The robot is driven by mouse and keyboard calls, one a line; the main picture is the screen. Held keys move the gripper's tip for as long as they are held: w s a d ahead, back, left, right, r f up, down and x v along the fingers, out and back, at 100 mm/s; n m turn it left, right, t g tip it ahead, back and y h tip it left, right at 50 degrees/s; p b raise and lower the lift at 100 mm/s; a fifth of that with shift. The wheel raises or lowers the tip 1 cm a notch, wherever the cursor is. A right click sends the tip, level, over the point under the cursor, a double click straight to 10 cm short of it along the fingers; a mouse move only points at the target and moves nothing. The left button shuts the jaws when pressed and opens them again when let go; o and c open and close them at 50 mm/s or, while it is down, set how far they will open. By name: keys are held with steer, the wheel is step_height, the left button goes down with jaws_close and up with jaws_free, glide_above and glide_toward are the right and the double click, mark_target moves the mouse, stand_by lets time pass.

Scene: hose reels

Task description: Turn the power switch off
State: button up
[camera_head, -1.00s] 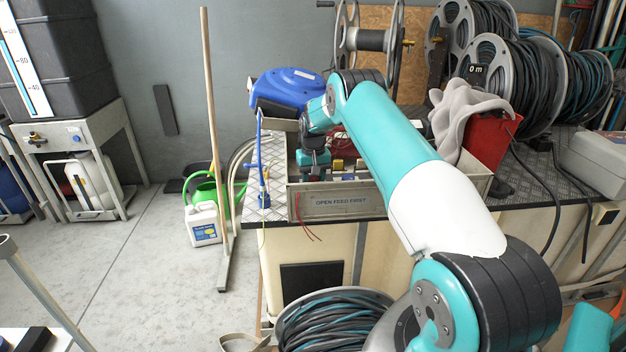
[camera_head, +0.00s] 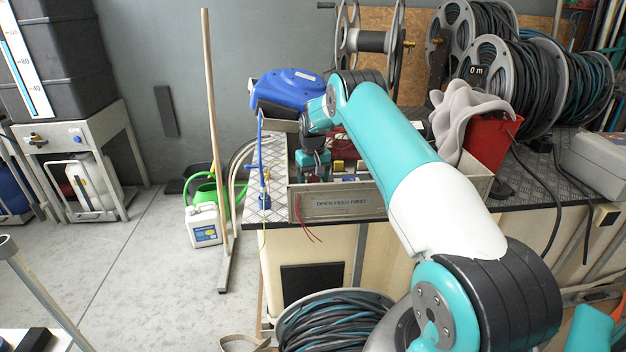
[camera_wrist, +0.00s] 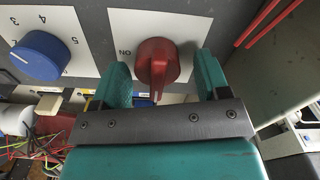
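The red switch knob (camera_wrist: 157,62) shows in the wrist view on a white plate (camera_wrist: 128,22) of a grey panel. The plate's "ON" lettering appears upside down, and the knob's narrow grip points down in the picture, toward my gripper. My gripper (camera_wrist: 160,70) is open, with one teal finger on each side of the knob and a visible gap on both sides. It holds nothing. In the head view my gripper (camera_head: 314,165) reaches down into the grey open box (camera_head: 375,207) on the bench. The red knob cannot be made out there.
A blue numbered knob (camera_wrist: 40,56) sits left of the red one in the wrist view. Loose coloured wires (camera_wrist: 40,148) lie below it. A blue valve (camera_head: 264,190) stands left of the box. A red bin (camera_head: 487,140) and hose reels (camera_head: 505,85) stand to the right and behind.

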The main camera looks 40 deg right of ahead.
mark_target(313, 175)
steer(key=shift+s, duration=0.1)
step_height(313, 175, up, 17)
steer(key=shift+r, duration=0.2)
stand_by(0.4)
stand_by(0.3)
